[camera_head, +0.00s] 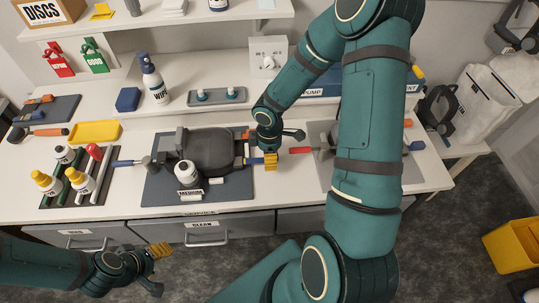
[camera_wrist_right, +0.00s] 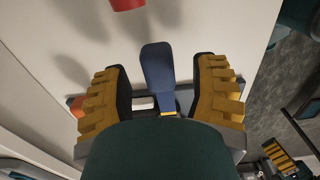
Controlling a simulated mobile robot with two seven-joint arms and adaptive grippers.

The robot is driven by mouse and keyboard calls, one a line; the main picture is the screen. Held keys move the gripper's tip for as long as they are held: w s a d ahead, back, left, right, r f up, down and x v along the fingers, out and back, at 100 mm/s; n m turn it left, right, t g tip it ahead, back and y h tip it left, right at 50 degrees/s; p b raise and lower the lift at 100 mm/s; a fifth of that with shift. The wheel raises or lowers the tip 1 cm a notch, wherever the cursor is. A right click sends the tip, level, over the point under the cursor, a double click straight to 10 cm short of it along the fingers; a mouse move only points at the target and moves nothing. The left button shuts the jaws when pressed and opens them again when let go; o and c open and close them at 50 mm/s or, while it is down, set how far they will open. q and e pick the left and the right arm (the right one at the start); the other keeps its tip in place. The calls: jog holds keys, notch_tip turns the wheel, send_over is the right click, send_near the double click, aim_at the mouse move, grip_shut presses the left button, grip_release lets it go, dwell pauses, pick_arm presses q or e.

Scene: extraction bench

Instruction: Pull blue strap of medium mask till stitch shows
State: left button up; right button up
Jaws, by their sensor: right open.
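The medium mask (camera_head: 212,148) is a dark facepiece lying on a dark grey mat (camera_head: 226,196) with a MEDIUM label at its front edge. Its blue strap (camera_wrist_right: 158,68) shows as a flat blue tab in the right wrist view, standing between my right gripper's two yellow-padded fingers (camera_wrist_right: 163,92). There is a visible gap on both sides of the tab. In the head view my right gripper (camera_head: 271,160) is at the mask's right side and covers part of the strap there. No stitch can be made out. My left gripper (camera_head: 154,268) is open and empty, low in front of the drawers.
A red-handled tool (camera_head: 299,150) lies right of the mat, close to my right gripper. Yellow-capped bottles (camera_head: 47,183) stand on a rack at left. A spray bottle (camera_head: 154,81) stands behind.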

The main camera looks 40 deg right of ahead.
notch_tip(320, 180, up, 12)
jog(key=shift+f, duration=0.15)
dwell(0.7)
